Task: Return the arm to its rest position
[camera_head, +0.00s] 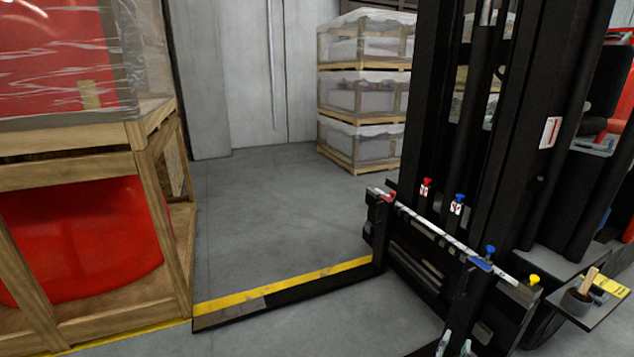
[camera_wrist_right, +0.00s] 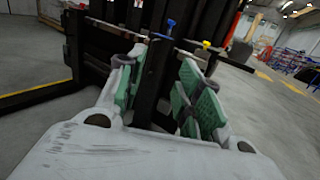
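My right gripper (camera_head: 455,345) shows only its fingertips at the bottom edge of the head view, in front of the forklift's carriage. In the right wrist view its two green-padded fingers (camera_wrist_right: 161,88) stand apart with nothing held between them. Beyond them in that view is the black forklift (camera_wrist_right: 155,65), with a blue knob and a yellow knob on its carriage. Most of my right arm is outside the head view. My left arm and gripper do not show in either view.
The forklift mast (camera_head: 475,110) fills the right side, close to my right gripper. Its fork (camera_head: 290,295), with a yellow stripe, extends left toward a wooden crate (camera_head: 150,190) around red parts. Stacked wrapped crates (camera_head: 362,100) stand behind. Grey floor (camera_head: 270,210) is clear between.

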